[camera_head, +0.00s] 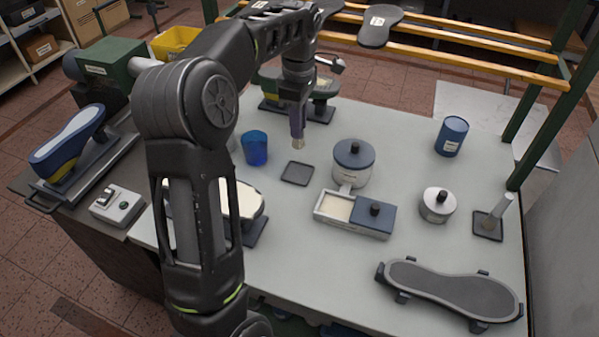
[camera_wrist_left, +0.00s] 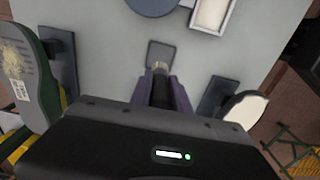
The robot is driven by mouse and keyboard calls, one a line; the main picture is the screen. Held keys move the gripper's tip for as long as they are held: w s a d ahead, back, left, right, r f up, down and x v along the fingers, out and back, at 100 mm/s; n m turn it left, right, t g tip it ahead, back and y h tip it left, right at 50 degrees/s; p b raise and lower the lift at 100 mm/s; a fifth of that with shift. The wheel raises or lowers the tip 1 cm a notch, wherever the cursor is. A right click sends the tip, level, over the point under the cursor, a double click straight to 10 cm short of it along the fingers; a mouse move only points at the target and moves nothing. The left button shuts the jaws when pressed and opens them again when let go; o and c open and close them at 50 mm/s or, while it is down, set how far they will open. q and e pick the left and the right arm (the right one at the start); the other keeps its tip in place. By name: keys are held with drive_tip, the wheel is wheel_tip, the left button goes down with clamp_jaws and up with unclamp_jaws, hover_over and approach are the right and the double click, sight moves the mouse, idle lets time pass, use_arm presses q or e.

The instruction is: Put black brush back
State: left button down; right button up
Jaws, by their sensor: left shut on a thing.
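My left gripper (camera_head: 297,126) points down over the table and is shut on the black brush. The brush (camera_head: 298,144) shows below the fingers as a pale metallic end. In the left wrist view the brush (camera_wrist_left: 160,72) sits between the two purple-grey fingers, its dark part partly hidden by them. A small dark square pad (camera_head: 297,173) lies bare on the table. In the head view the brush end is just above the pad's far edge, seemingly apart from it. The wrist view also shows the pad (camera_wrist_left: 161,52) past the brush tip. My right gripper is out of view.
A blue cup (camera_head: 255,148) stands left of the pad, and a blue-lidded pot (camera_head: 353,160) right of it. A divided tray (camera_head: 334,207) is nearer. A second dark pad (camera_head: 488,226) at the right bears a pale cylinder.

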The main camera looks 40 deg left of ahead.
sight(298, 143)
use_arm(q)
drive_tip(key=shift+s+f, duration=0.1)
drive_tip(key=shift+f, duration=0.25)
drive_tip(key=shift+f+p, duration=0.4)
drive_tip(key=shift+f, duration=2.35)
drive_tip(key=shift+f+p, duration=0.3)
drive_tip(key=shift+f, duration=1.55)
drive_tip(key=shift+f, duration=0.15)
drive_tip(key=c, duration=1.2)
unclamp_jaws()
drive_tip(key=shift+c, duration=0.2)
